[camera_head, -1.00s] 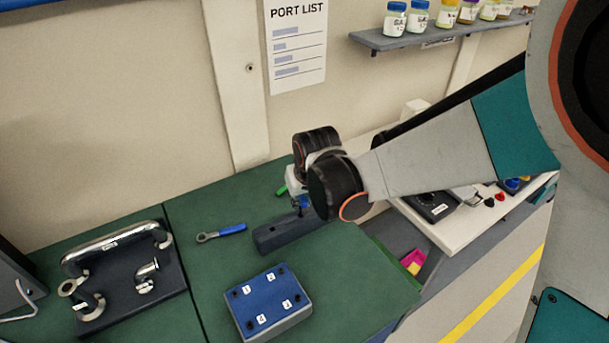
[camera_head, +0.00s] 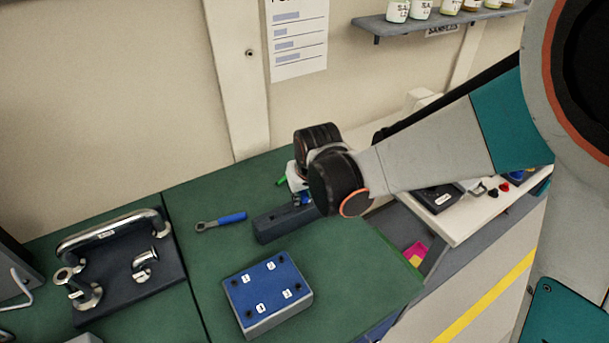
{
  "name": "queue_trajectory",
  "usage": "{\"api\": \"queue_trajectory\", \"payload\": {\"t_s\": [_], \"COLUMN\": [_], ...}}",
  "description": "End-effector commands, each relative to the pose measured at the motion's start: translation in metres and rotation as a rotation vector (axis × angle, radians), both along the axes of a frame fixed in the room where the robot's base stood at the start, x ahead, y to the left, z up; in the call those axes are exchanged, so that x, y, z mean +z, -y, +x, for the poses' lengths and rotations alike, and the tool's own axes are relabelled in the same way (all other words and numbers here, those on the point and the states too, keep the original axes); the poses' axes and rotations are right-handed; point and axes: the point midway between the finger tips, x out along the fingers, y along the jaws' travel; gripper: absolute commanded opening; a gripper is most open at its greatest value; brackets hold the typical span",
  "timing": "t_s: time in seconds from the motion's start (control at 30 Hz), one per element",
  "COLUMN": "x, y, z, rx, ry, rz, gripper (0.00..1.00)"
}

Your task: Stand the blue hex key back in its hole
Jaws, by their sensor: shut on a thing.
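My gripper (camera_head: 301,198) is partly hidden behind my black wrist joint. It is over the dark holder block (camera_head: 273,228) near the back of the green bench. A small blue piece, the blue hex key (camera_head: 304,199), shows at the jaws, just above or at the block's top. My gripper is shut on it. Its lower end and the hole are too small and too hidden to make out, so I cannot tell whether it is in the hole. A small green piece (camera_head: 281,181) shows just left of the gripper.
A blue-handled ratchet wrench (camera_head: 221,221) lies left of the block. A blue-topped box (camera_head: 267,293) with numbered labels stands in front. A dark tray (camera_head: 157,274) with metal pipe parts is at left. A white side table (camera_head: 470,221) is at right. Green bench between is clear.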

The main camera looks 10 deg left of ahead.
Motion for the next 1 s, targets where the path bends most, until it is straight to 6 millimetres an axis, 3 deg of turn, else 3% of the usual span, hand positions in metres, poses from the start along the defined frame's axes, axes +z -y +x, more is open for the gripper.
{"api": "queue_trajectory", "payload": {"t_s": [0.03,0.13,0.57,1.0], "x": [0.000,0.000,0.005,0.066], "y": [0.000,0.000,0.000,0.000], "z": [0.000,0.000,0.000,-0.003], "rx": [0.000,0.000,0.000,0.002], "ry": [0.000,0.000,0.000,0.000], "rz": [0.000,0.000,0.000,0.000], "gripper": [0.16,0.37,0.37,0.37]}}
